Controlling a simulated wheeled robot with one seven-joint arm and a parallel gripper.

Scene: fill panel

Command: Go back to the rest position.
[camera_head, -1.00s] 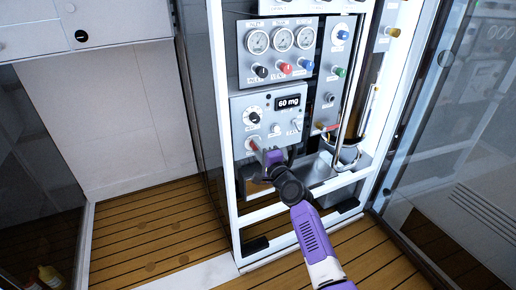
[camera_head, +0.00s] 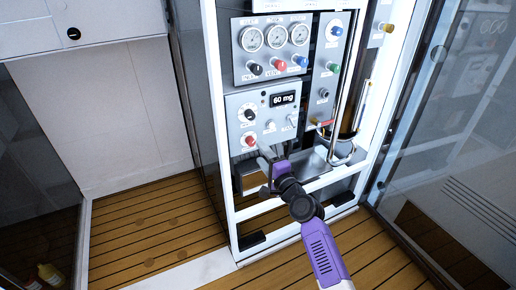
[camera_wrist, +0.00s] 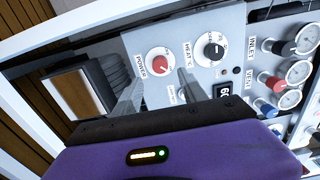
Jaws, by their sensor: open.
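My gripper (camera_head: 266,158) is open and empty in the head view, just below and right of the red power knob (camera_head: 250,140) on the grey control box. In the wrist view the two fingers of my gripper (camera_wrist: 158,90) are spread apart, with the red power knob (camera_wrist: 160,63) beyond them and nothing between them. My purple arm reaches in from the bottom of the head view.
The white frame (camera_head: 222,150) surrounds the panel. Above are several gauges (camera_head: 275,37) and coloured knobs. A metal tray (camera_head: 312,168) and a curved pipe (camera_head: 345,155) lie right of my gripper. A glass door (camera_head: 440,150) stands at the right. Wooden floor (camera_head: 150,225) is clear at left.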

